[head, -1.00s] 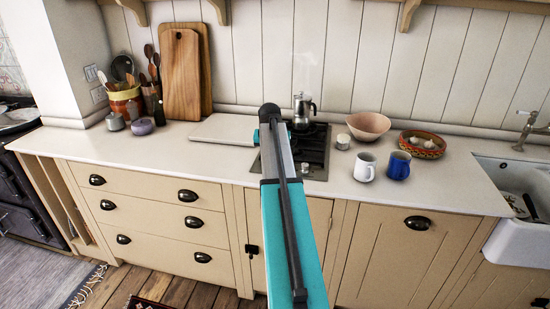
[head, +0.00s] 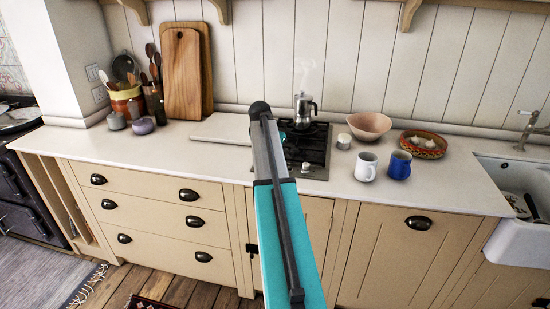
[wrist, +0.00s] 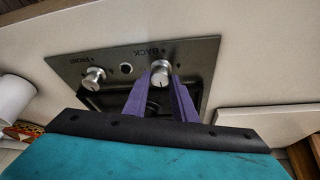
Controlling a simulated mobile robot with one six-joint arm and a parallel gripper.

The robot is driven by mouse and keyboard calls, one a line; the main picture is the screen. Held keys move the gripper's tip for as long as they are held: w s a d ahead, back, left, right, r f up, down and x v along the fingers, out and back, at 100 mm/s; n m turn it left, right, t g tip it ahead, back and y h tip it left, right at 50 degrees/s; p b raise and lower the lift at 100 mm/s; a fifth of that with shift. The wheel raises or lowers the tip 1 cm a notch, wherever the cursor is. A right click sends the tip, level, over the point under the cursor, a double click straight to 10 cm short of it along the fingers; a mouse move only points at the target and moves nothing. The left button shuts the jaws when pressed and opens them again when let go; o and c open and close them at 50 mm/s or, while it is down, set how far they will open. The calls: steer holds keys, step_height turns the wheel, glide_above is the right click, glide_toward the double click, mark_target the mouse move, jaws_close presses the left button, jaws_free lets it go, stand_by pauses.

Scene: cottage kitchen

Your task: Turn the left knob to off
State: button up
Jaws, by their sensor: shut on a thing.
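The hob (head: 318,150) is set into the worktop, partly hidden behind my arm in the head view. In the wrist view its steel panel (wrist: 208,58) carries two round metal knobs, labelled FRONT and BACK. The wrist view is turned round, so the BACK knob (wrist: 160,66), at right there, is the left one seen from my body. My gripper (wrist: 160,82) is shut on this knob, its purple fingers on either side. The FRONT knob (wrist: 95,76) stands free. My fingers are hidden in the head view. I cannot read the knob's setting.
A steaming moka pot (head: 304,108) stands on the back of the hob. A pale board (head: 220,128) lies left of it. To the right are a small pot (head: 344,141), a pink bowl (head: 369,125), a white mug (head: 365,167) and a blue mug (head: 399,165).

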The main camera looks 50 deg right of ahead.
steer(key=shift+w+a, duration=0.15)
steer(key=shift+w, duration=0.05)
steer(key=o, duration=1)
steer(key=shift+o, duration=0.2)
steer(key=shift+s, duration=0.1)
steer(key=shift+r, duration=0.1)
steer(key=b+v, duration=0.2)
steer(key=v, duration=1.1)
steer(key=shift+a+r, duration=0.15)
steer(key=shift+r, duration=0.1)
